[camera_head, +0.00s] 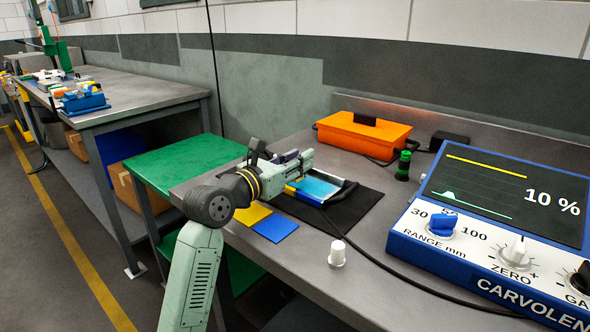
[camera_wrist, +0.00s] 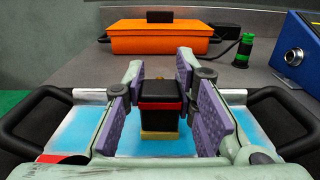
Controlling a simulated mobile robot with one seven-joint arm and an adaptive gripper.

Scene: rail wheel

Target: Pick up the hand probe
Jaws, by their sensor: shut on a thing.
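The hand probe appears to be the small black block with a red band (camera_wrist: 160,95) in the wrist view. It stands upright between the purple pads of my gripper (camera_wrist: 167,110), above a gold-coloured foot. My gripper is shut on it. Below is a light-blue plate (camera_wrist: 70,118) with a black loop handle at each side. In the head view my gripper (camera_head: 300,162) is over the same plate (camera_head: 318,186), which lies on a black mat. The probe is hidden behind my gripper there.
An orange case (camera_head: 365,134) stands at the back of the grey bench, with a green-and-black bottle-like item (camera_head: 403,166) beside it. A blue display unit (camera_head: 500,220) reading 10 % fills the right. A white knob-like piece (camera_head: 337,254) and a black cable lie in front. Yellow and blue plates (camera_head: 274,228) lie near the front edge.

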